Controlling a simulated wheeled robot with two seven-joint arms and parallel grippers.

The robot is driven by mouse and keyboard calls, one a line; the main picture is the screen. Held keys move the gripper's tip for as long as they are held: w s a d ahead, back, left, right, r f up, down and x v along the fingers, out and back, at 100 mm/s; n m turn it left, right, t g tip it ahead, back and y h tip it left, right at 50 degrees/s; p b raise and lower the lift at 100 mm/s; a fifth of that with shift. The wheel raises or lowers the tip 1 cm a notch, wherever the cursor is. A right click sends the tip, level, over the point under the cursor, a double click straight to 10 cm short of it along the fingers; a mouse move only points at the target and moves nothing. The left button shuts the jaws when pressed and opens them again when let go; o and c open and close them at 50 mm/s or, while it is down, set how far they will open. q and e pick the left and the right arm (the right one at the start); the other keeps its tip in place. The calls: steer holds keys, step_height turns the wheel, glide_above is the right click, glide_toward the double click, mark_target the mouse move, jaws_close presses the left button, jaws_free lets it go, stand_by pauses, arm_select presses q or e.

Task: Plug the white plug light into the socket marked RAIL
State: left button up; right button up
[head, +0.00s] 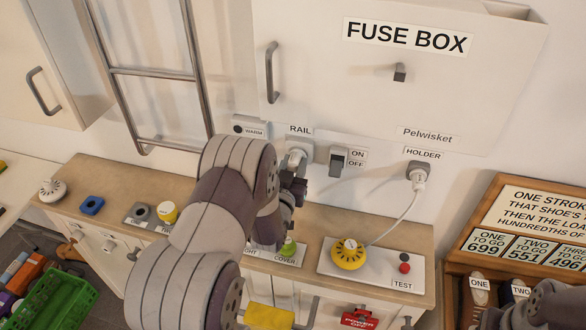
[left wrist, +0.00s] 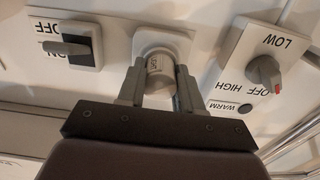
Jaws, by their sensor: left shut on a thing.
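To the right are the ON/OFF switch (head: 338,160) and the HOLDER socket (head: 417,172), with a corded plug. To the left is the WARM dial box (head: 249,127). The worktop (head: 395,232) below holds a yellow round lamp (head: 348,254) and a TEST button (head: 404,267).

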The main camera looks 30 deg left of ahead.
arm_select(q)
steer(key=shift+w, duration=0.25)
steer(key=o, duration=1)
steer(key=shift+s, duration=0.35)
steer(key=b+v, duration=0.2)
steer(key=v, duration=1)
